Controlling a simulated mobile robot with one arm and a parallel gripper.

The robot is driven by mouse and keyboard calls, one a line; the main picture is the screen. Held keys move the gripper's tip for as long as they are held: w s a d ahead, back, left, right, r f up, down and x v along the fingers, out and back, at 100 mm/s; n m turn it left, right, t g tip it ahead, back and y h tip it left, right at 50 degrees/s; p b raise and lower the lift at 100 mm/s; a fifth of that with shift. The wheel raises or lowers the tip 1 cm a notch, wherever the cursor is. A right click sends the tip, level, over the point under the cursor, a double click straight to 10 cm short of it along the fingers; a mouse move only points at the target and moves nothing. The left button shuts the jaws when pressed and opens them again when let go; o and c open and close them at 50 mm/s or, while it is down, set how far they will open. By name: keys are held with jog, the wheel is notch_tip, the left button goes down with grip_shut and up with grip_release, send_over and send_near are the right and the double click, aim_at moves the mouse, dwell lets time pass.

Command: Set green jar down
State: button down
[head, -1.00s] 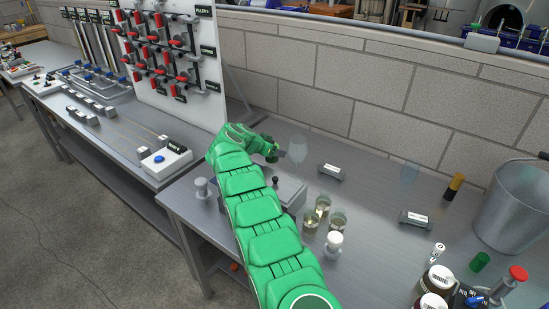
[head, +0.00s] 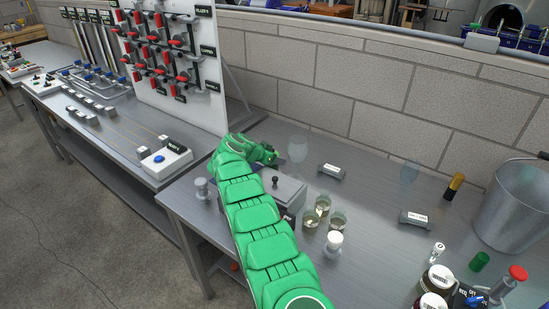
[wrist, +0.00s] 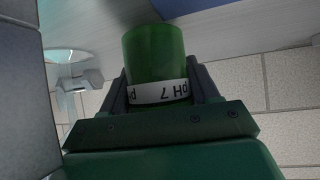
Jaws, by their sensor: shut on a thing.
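The green jar (wrist: 155,58), with a white label reading "pH 7", is between my gripper's two dark fingers (wrist: 160,88) in the wrist view. The fingers press on both sides of it at the label. In the head view my gripper (head: 268,157) is over the back left of the steel bench (head: 385,265), near the wall.
A clear wine glass (head: 297,149) stands just right of my gripper. A grey box with a black knob (head: 287,193) is in front of it. Small glasses of pale liquid (head: 312,220) stand nearer. A metal bucket (head: 515,210) is far right. The bench middle is fairly open.

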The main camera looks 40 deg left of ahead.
jog(key=shift+s+f, duration=0.1)
jog(key=shift+f, duration=0.45)
jog(key=c, duration=0.6)
grip_release()
jog(key=shift+c, duration=0.2)
jog(key=o, duration=0.4)
jog(key=shift+s+f, duration=0.1)
jog(key=shift+f, duration=0.1)
jog(key=shift+d+f, duration=0.1)
jog(key=shift+f, duration=0.05)
jog(key=shift+r, duration=0.4)
jog(key=v, duration=0.2)
jog(key=shift+r, duration=0.35)
jog(key=shift+w+r+v, duration=0.15)
jog(key=shift+v, duration=2.4)
jog(key=shift+w+r+v, duration=0.1)
jog(key=shift+r+v, duration=0.05)
jog(key=shift+v, duration=2.45)
